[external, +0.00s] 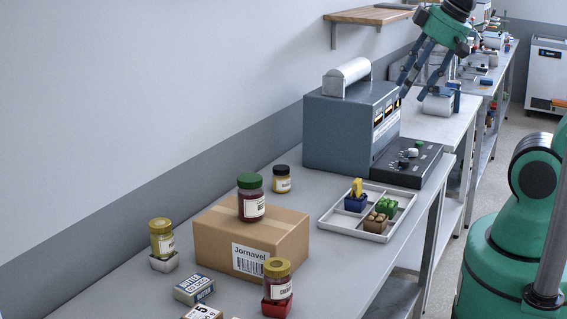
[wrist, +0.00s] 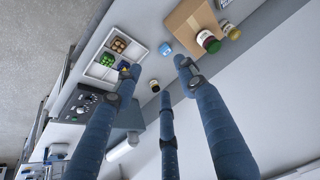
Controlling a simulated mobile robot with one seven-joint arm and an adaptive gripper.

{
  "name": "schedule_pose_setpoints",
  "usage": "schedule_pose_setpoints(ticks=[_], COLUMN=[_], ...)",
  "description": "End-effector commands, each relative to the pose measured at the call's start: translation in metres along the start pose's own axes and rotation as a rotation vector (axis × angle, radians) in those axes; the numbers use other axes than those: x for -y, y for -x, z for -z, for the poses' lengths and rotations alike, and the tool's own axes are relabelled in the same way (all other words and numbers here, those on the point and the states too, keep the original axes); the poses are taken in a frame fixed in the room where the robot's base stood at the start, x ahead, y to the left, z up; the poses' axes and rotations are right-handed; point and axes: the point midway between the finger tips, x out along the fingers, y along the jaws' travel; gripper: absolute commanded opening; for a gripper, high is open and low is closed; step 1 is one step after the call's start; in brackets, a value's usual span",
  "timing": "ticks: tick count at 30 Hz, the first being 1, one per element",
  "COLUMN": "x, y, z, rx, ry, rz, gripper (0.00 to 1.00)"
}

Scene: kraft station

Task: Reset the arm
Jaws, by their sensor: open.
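My gripper (external: 418,84) is raised in the upper right of the external view, above the bench and to the right of the grey machine. Its long blue fingers are spread apart with nothing between them. In the wrist view my gripper (wrist: 159,78) is also open, and its fingers reach over the bench. They are apart from the objects below and hide parts of them. My green arm link is at the right edge of the external view.
The grey machine (external: 334,128) stands near the wall. A tray (external: 336,227) holds coloured blocks. A cardboard box (external: 218,240) bears a green-lidded jar (external: 251,205). A dark-lidded jar (external: 282,184) stands behind. Yellow-lidded jars (external: 161,245) (external: 277,286) and small boxes (external: 195,289) stand nearer. Shelf (external: 366,15) above.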

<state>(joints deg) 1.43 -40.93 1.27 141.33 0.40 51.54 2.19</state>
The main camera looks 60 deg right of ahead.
Motion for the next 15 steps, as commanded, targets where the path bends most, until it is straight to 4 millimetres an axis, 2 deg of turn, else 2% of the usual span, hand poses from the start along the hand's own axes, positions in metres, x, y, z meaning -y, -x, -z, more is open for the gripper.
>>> schedule_pose_setpoints(ticks=[6, 15], x=[0.0053, 0.0054], y=[0.0063, 0.0064], z=[-0.0126, -0.0128], rx=[-0.023, -0.024], ry=[0.065, 0.066], rz=[0.006, 0.006], gripper=[0.41, 0.41])
